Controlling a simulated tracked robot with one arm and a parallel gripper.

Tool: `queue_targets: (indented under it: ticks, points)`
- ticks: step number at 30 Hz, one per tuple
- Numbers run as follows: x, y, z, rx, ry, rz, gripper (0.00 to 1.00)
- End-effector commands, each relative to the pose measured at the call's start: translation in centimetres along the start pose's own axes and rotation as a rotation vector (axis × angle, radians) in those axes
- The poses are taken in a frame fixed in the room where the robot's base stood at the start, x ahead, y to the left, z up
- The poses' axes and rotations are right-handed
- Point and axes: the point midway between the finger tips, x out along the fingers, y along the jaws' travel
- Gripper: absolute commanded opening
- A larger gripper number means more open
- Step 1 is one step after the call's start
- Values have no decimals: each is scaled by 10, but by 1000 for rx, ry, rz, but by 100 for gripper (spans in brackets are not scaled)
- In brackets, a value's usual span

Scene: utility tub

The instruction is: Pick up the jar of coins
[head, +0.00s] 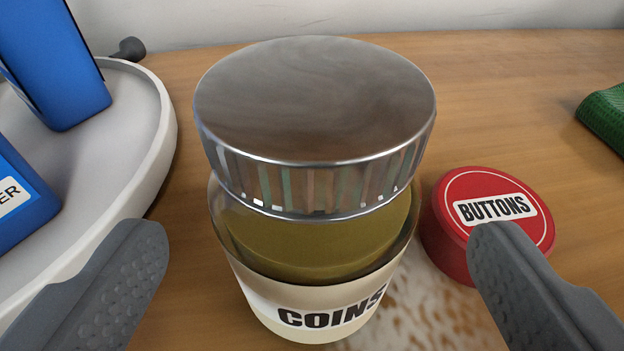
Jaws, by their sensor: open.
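The jar of coins (318,245) stands upright in the middle of the head view, on the wooden surface. It has a wide ribbed metal lid (315,100), clear glass with a yellowish filling, and a cream label reading COINS. My gripper (318,250) is open, with one grey finger to the left of the jar and the other to the right. The jar lies between and beyond the fingertips, and neither finger visibly touches it. The lower ends of the fingers are cut off by the frame.
A round red BUTTONS container (480,240) sits close to the jar's right, partly behind my right finger. A white tub (150,150) holding blue boxes (60,70) stands at the left. A green object (605,115) lies at the far right. Wood (520,100) behind the red container is clear.

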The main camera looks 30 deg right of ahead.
Motion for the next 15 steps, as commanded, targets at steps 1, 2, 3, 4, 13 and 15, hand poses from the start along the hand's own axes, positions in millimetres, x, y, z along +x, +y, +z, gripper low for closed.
queue_targets:
  ticks: [1, 2, 3, 4, 13, 15]
  points:
    - [3, 0, 1, 0, 0, 1, 86]
    - [6, 0, 1, 0, 0, 1, 86]
    - [10, 0, 2, 0, -1, 1, 86]
    - [13, -1, 2, 0, -2, 1, 86]
    - [49, -3, 1, 0, -2, 1, 86]
    - [50, -3, 1, -1, -3, -1, 86]
